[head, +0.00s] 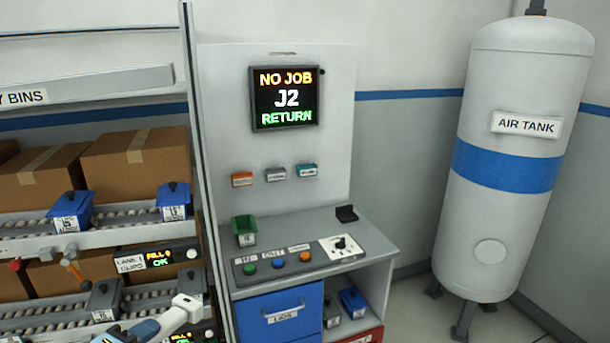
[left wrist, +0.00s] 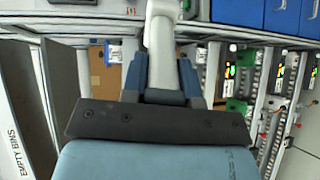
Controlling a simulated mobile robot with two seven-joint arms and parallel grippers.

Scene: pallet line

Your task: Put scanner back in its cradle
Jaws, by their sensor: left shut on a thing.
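The scanner (head: 187,305) is a pale grey-white handheld piece at the bottom of the head view. My left gripper (head: 150,327), pale blue and dark, is shut on it. In the left wrist view the scanner (left wrist: 161,40) stands out beyond the fingers of the left gripper (left wrist: 163,82), which close on its lower part from both sides. A small black holder (head: 346,213), which looks like the cradle, sits empty at the back right of the grey bench top, up and to the right of the gripper and well apart from it. My right gripper is not in view.
The bench (head: 370,250) carries a green bin (head: 245,230), a button panel (head: 280,262) and a white plate with a knob (head: 342,246). A screen (head: 284,98) hangs behind. Racks with blue bins (head: 72,211) stand left; an air tank (head: 510,160) stands right.

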